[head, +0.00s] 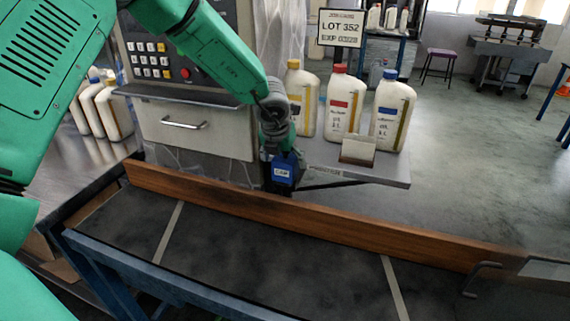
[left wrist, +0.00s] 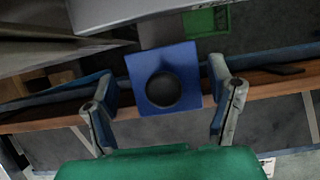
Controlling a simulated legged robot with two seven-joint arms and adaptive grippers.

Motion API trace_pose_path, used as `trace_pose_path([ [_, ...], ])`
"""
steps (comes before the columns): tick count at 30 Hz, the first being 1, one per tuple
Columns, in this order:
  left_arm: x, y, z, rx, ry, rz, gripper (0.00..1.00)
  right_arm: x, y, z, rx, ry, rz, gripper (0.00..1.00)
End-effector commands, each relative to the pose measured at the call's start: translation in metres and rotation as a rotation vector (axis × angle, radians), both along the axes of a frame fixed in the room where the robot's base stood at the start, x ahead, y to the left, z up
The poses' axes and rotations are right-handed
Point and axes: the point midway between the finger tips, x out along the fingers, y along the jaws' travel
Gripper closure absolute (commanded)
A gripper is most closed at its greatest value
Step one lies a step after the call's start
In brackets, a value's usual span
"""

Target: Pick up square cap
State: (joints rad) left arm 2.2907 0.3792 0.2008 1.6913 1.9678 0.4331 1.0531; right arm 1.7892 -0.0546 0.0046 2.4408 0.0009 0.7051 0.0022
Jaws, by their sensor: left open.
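A blue square piece (left wrist: 178,62) with a dark round hole lies between my left gripper's fingers in the left wrist view. I take it to be the square cap; whether the fingers touch it I cannot tell. In the head view a blue face marked "CAP" (head: 284,171) shows just below my left gripper (head: 279,150), near the front of the grey cabinet. In the left wrist view my left gripper (left wrist: 162,88) is open, with one finger on each side of the blue piece. My right gripper is in neither view.
A conveyor (head: 262,260) with a wooden rail (head: 370,230) runs across the front. Bottles with yellow, red (head: 343,105) and blue (head: 393,112) caps stand on a grey shelf (head: 392,176), right of my gripper. A control panel (head: 165,62) is to the left.

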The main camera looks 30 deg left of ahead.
Motion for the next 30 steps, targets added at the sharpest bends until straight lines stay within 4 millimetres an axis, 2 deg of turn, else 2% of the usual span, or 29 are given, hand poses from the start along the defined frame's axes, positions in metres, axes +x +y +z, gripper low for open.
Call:
trace_pose_path([
  [3,0.007,0.0,-0.019,0.002,0.003,-0.002,0.25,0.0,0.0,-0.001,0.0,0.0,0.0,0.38],
  [6,0.011,-0.001,-0.026,0.003,0.002,-0.001,0.25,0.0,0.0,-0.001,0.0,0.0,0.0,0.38],
  [14,0.011,0.0,-0.027,0.002,-0.001,-0.001,0.25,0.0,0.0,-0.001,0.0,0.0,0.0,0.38],
  [17,0.011,0.001,-0.028,0.001,0.0,-0.002,0.57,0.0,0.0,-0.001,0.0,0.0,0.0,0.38],
  [18,0.011,0.001,-0.028,0.001,0.0,-0.002,0.71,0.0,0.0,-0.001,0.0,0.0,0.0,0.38],
  [19,0.011,0.001,-0.028,0.001,0.0,-0.002,0.78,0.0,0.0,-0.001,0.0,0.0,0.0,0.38],
  [30,0.011,0.002,-0.027,0.001,0.003,0.0,0.79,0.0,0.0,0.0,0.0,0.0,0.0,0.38],
])
